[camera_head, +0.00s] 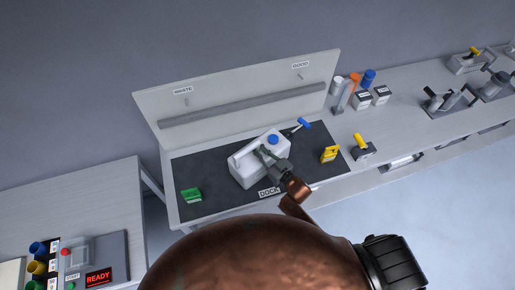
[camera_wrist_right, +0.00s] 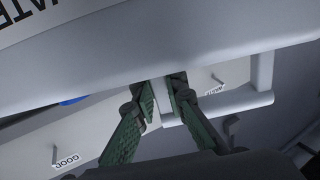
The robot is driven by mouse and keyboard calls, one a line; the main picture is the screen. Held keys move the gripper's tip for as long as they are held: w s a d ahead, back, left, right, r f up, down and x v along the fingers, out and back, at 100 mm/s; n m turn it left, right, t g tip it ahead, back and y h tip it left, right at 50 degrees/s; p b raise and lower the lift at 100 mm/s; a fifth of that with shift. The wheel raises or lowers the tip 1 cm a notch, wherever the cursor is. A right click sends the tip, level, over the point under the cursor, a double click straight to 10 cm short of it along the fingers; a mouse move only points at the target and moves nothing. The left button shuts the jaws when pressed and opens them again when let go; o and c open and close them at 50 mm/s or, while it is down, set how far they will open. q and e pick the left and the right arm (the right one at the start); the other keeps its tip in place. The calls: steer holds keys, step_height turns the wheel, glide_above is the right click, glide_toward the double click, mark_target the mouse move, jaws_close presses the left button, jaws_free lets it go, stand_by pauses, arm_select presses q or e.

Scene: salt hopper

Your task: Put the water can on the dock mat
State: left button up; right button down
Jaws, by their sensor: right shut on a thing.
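The white water can (camera_head: 248,172) with a blue cap (camera_head: 273,139) is over the dark dock mat (camera_head: 222,201); I cannot tell whether its base touches the mat. My right gripper (camera_head: 266,154) is at the can's upper side. In the right wrist view my right gripper (camera_wrist_right: 161,98) is shut on a white bar of the can, its handle, with a green-padded finger on either side. The can's white body (camera_wrist_right: 130,62) fills much of that view, with part of its lettering showing. My left gripper is not in view.
On the mat are a green block (camera_head: 191,195) at left, a yellow item (camera_head: 329,154) at right and a blue-handled tool (camera_head: 303,124) behind. A white board (camera_head: 240,85) stands along the back. Bottles and boxes (camera_head: 362,98) stand right. A control panel (camera_head: 98,262) is lower left.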

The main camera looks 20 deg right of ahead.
steer(key=c, duration=2.4)
jaws_free()
steer(key=shift+f, duration=0.15)
steer(key=o, duration=0.4)
steer(key=shift+o, duration=0.2)
steer(key=b+v, duration=0.2)
steer(key=v, duration=1)
